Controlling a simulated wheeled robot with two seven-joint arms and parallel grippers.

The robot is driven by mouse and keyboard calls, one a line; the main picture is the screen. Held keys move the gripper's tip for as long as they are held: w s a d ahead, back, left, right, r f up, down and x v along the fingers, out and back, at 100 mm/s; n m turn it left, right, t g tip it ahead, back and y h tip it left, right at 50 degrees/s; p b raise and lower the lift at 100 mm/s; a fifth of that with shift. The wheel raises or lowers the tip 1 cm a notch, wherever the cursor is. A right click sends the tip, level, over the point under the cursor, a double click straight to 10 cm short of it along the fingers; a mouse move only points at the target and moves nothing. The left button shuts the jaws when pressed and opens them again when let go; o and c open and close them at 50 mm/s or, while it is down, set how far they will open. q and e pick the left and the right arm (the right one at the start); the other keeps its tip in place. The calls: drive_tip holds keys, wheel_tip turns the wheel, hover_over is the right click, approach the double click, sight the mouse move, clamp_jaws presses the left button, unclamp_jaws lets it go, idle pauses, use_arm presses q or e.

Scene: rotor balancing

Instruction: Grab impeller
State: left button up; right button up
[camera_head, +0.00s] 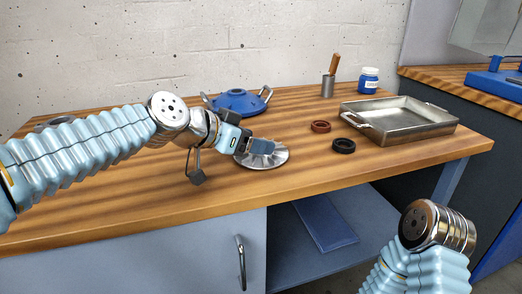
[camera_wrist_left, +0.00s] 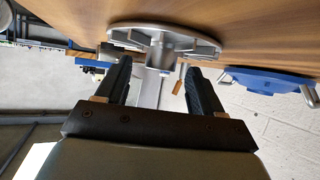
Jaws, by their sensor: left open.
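The impeller (camera_head: 273,160), a silver disc with fins, lies on the wooden bench. In the left wrist view the impeller (camera_wrist_left: 165,28) shows at the top with its central hub pointing between my fingers. My left gripper (camera_head: 263,146) is open just over the impeller and hides part of it in the head view. In the left wrist view the two dark fingers of the gripper (camera_wrist_left: 158,72) stand on either side of the hub, with gaps; I cannot tell if they touch the fins. My right gripper is out of view; only part of the right arm shows at lower right.
A blue lidded part with handles (camera_head: 238,101) sits behind the impeller. To the right are a red-brown ring (camera_head: 320,127), a black ring (camera_head: 344,146) and a metal tray (camera_head: 400,120). A cup with a wooden handle (camera_head: 328,87) and a blue bottle (camera_head: 369,80) stand behind.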

use_arm(q)
drive_tip(key=shift+w+d+f, duration=0.1)
drive_tip(key=shift+w+d, duration=0.1)
clamp_jaws()
idle(0.3)
